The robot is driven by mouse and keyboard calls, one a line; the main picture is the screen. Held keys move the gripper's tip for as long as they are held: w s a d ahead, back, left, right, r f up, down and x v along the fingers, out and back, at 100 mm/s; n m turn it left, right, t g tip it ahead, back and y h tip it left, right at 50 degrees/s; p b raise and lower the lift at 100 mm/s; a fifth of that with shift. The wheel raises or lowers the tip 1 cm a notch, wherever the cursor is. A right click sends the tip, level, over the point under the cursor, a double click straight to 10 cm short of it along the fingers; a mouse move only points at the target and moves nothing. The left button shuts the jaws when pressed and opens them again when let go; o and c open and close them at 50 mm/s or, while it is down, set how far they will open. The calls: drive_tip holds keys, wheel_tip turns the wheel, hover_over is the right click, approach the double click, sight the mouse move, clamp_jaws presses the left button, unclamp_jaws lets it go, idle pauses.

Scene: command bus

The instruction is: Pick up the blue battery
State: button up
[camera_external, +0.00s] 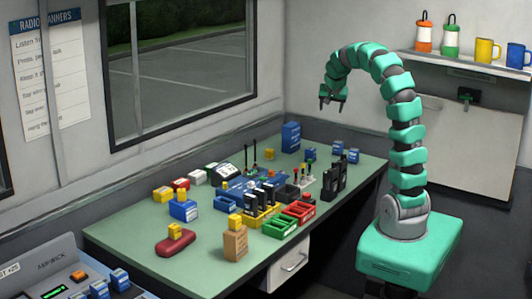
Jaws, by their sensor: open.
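My gripper (331,105) is open and empty. It points down, high above the far right part of the green table (140,238). Several small blue blocks that look like batteries are in view. Two blue blocks (338,148) (353,156) stand near the table's right back edge, and another blue block (310,154) is left of them. A larger blue block (183,208) stands at the left with a yellow piece on top. More blue blocks (120,279) stand at the lower left. I cannot tell which one is the blue battery.
Dark upright radios (334,180), red and green trays (298,211) and other small things crowd the table's middle. A tall blue box (291,136) stands at the back. A tan block (235,241) and a red case (175,242) are in front. The front left tabletop is clear.

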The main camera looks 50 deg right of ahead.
sight(355, 149)
drive_tip(key=s+d+f+m+g+b, duration=0.1)
drive_tip(key=d+f, duration=0.3)
drive_tip(key=f, duration=0.4)
drive_tip(key=s+d+f+m+g+b, duration=0.1)
drive_tip(key=s+d+f, duration=0.2)
drive_tip(key=f, duration=0.5)
drive_tip(key=s+d+f+m+g+b, duration=0.1)
drive_tip(key=s+d+f, duration=0.1)
drive_tip(key=d+f, duration=0.3)
wheel_tip(355, 149, down, 3)
drive_tip(key=shift+r+y, duration=0.1)
drive_tip(key=shift+y, duration=0.3)
drive_tip(key=shift+r, duration=0.1)
drive_tip(key=c, duration=1.2)
drive_tip(key=shift+o, duration=0.2)
drive_tip(key=shift+r, duration=0.15)
drive_tip(key=shift+r+p, duration=0.3)
drive_tip(key=shift+r, duration=1.05)
drive_tip(key=s+a, duration=0.3)
drive_tip(key=s+a+r+p, duration=0.1)
drive_tip(key=s+a, duration=0.3)
drive_tip(key=s+a+r, duration=0.1)
drive_tip(key=s+a, duration=0.3)
drive_tip(key=shift+s+a, duration=0.1)
drive_tip(key=shift+s, duration=0.1)
